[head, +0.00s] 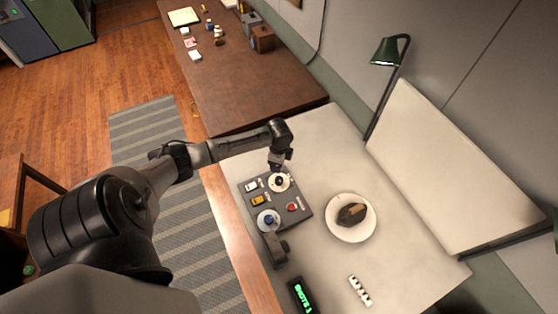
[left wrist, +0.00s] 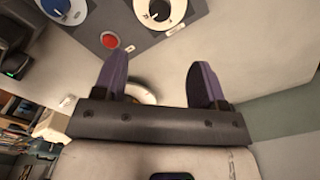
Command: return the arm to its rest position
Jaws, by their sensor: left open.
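My left arm reaches in from the left in the head view, over the near edge of the white table (head: 330,150). My left gripper (head: 279,163) points down above the dark control panel (head: 275,203), close over its upper white dial (head: 279,182). The exact gap to the dial is hard to tell. In the left wrist view, the two purple fingers of the gripper (left wrist: 159,72) stand wide apart with nothing between them. My right gripper is not in view.
A white plate (head: 336,231) with a dark item stands right of the panel. A grey device (head: 276,246), a green-lit display (head: 301,296) and a white strip (head: 360,290) are in front. A green lamp (head: 387,51) and a pale board (head: 450,175) line the back.

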